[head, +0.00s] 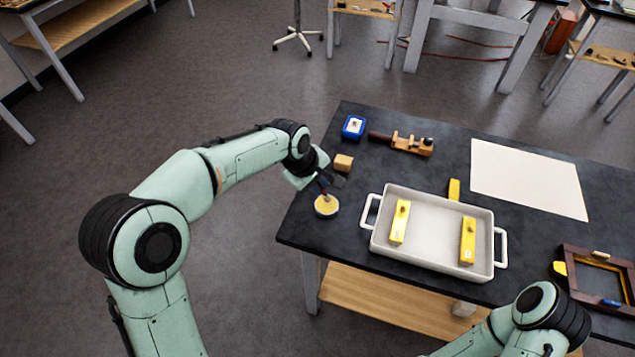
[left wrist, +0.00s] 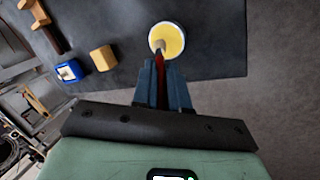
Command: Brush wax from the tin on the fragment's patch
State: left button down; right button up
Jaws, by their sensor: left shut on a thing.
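The round tin (head: 326,206) of yellow wax stands near the left edge of the dark table; it also shows in the left wrist view (left wrist: 172,38). My left gripper (head: 327,183) is just above it, its fingers (left wrist: 162,80) shut on a brush (left wrist: 160,62) with a reddish handle. A dark brown frame piece with gilt edges, seemingly the fragment (head: 571,262), lies at the table's right. Its patch is not clear to see. My right gripper is out of view.
A white tray (head: 432,259) with two yellow blocks stands mid-table. Behind the tin are a tan block (head: 343,163), a blue box (head: 354,127) and a wooden tool (head: 412,145). A cream sheet (head: 528,178) lies at the back right. My right arm is at lower right.

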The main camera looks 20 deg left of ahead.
pick_arm(q)
jog(key=shift+f+b, duration=0.35)
jog(key=shift+f, duration=0.35)
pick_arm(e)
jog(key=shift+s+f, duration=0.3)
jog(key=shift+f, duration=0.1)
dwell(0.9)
pick_arm(q)
jog(key=shift+r+p, duration=0.75)
jog(key=shift+r, duration=0.7)
jog(key=shift+r+p, duration=1.05)
jog(key=shift+r, duration=1.1)
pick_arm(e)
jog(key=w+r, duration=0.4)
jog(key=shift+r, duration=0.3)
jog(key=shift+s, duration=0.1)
